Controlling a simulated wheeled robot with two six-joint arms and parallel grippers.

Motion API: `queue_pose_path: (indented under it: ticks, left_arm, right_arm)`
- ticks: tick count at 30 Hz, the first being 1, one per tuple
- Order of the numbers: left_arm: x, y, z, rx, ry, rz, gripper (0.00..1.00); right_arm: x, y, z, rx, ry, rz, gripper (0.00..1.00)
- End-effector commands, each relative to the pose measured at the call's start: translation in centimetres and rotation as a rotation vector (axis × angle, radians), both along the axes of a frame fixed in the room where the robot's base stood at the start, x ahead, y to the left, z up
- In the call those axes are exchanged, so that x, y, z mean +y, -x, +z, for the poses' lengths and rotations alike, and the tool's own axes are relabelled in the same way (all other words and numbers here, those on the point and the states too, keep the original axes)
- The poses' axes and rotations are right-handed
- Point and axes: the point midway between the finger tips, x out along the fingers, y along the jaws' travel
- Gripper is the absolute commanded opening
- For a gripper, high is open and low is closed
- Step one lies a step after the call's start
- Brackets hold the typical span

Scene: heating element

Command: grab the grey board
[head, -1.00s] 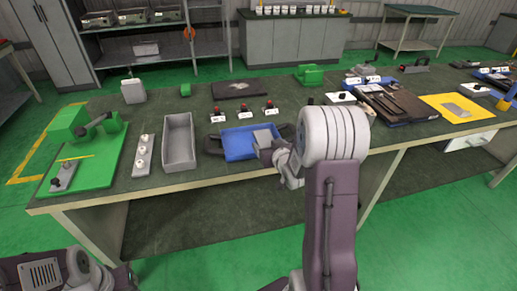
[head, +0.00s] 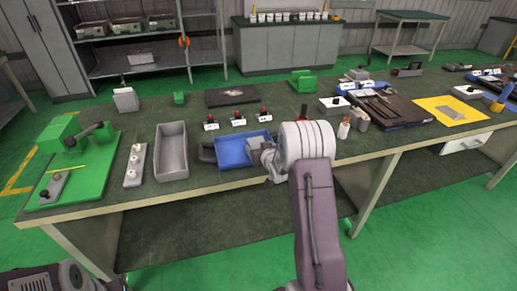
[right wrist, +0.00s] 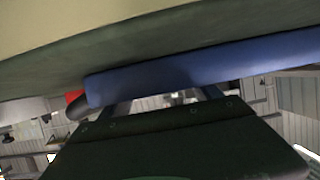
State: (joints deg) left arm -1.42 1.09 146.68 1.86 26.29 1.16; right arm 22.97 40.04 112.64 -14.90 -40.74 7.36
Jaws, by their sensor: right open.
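I cannot tell for certain which thing is the grey board. A small flat grey plate (head: 452,113) lies on the yellow mat (head: 477,117) at the right of the table. A darker flat board (head: 231,97) with a pale mark lies at the back. My right gripper (head: 259,156) is at the right part of the blue tray (head: 232,152), partly hidden by its own wrist. In the right wrist view the open fingers (right wrist: 163,103) are close to the blue tray's side (right wrist: 190,70); contact cannot be told. My left gripper is out of view.
An empty grey bin (head: 171,152) stands left of the blue tray. Small red-topped switches (head: 238,121) stand behind it. A green base with a machine (head: 88,165) is at the left end. A dark tray with tools (head: 388,108) is at the right. The table's front edge runs below the tray.

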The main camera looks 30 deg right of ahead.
Motion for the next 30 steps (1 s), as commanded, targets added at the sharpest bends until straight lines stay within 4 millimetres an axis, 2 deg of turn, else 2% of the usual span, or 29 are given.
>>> queue_pose_path:
  ticks: [5, 6, 11, 19, 27, 30]
  left_arm:
    - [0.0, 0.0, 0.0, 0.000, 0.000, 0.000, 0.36]
    - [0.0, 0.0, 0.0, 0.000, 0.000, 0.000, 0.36]
    - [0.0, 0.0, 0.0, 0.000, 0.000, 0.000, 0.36]
    - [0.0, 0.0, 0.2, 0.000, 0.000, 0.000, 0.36]
    - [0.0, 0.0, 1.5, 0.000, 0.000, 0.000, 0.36]
    - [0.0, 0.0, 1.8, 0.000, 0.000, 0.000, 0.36]
  right_arm:
    - [0.0, -0.1, 0.0, -0.001, 0.000, 0.000, 0.73]
    - [0.0, -0.1, 0.0, -0.001, 0.000, 0.000, 0.67]
    - [0.0, -0.1, 0.0, -0.001, 0.000, 0.000, 0.23]
    - [0.0, -0.1, 0.6, -0.003, 0.001, 0.000, 0.21]
    - [0.0, -0.1, 7.0, -0.006, 0.003, 0.001, 0.21]
    - [0.0, -0.1, 8.8, -0.005, 0.002, 0.000, 0.21]
